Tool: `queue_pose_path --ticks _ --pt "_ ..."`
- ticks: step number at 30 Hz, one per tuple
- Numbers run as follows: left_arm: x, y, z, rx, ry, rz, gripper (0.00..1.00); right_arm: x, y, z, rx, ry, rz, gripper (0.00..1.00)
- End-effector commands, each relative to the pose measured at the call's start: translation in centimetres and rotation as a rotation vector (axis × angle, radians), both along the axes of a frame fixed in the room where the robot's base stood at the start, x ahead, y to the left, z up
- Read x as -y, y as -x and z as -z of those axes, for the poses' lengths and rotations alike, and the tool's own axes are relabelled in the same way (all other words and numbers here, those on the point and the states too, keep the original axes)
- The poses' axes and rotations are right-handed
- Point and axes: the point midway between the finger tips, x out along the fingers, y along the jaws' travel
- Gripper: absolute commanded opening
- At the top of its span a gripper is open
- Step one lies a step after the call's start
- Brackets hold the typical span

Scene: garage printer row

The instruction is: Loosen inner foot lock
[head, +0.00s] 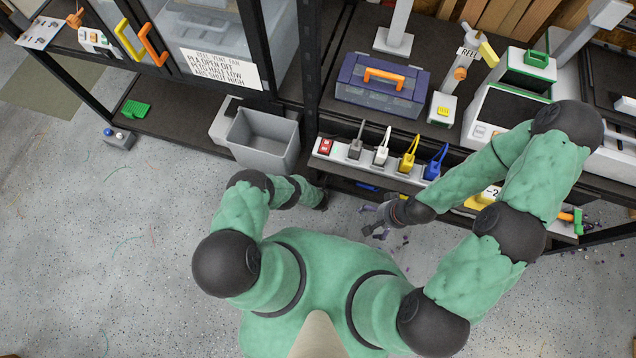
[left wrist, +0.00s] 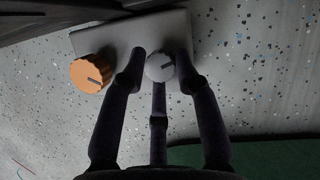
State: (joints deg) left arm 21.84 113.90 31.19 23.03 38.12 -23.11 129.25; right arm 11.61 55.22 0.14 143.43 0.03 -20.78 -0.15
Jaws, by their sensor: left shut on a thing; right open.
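In the left wrist view a grey knob (left wrist: 159,66) with a dark line on its face sits on a pale plate (left wrist: 113,40). An orange knob (left wrist: 91,73) with a dark mark sits to its left on the same plate. My left gripper (left wrist: 160,80) is shut on the grey knob, with dark fingers at both sides of it. In the head view my left gripper (head: 321,198) is low by the bench's front edge, and the knobs are hidden there. My right gripper (head: 376,222) is open and empty above the floor in front of the bench.
A power strip (head: 342,165) with several coloured plugs runs along the bench front. A grey bin (head: 263,140) stands left of my left gripper. A blue toolbox (head: 380,84) and a printer (head: 505,112) are on the bench. Purple scraps (head: 405,238) lie on the floor.

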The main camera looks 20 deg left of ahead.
Motion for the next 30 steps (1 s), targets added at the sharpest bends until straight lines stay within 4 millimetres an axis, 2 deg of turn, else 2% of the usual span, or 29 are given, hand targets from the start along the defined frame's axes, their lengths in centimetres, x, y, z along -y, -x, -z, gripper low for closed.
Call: queue_pose_path --ticks 1,12,29,30 --pt "0.09 -0.99 -0.36 0.014 -0.001 -0.022 0.00 0.00 0.00 0.02 0.000 0.000 0.000 0.92" --pt "0.06 -1.32 -0.46 0.018 0.001 -0.200 0.00 0.00 0.00 0.03 0.000 0.000 0.000 0.92" --pt "-0.04 -1.54 -0.55 0.022 0.000 -0.233 0.00 0.00 0.00 0.03 0.000 0.000 0.000 0.92" --pt "-0.03 -1.55 -0.55 0.022 0.000 -0.233 0.43 0.00 0.00 0.03 0.000 0.000 0.000 0.92"
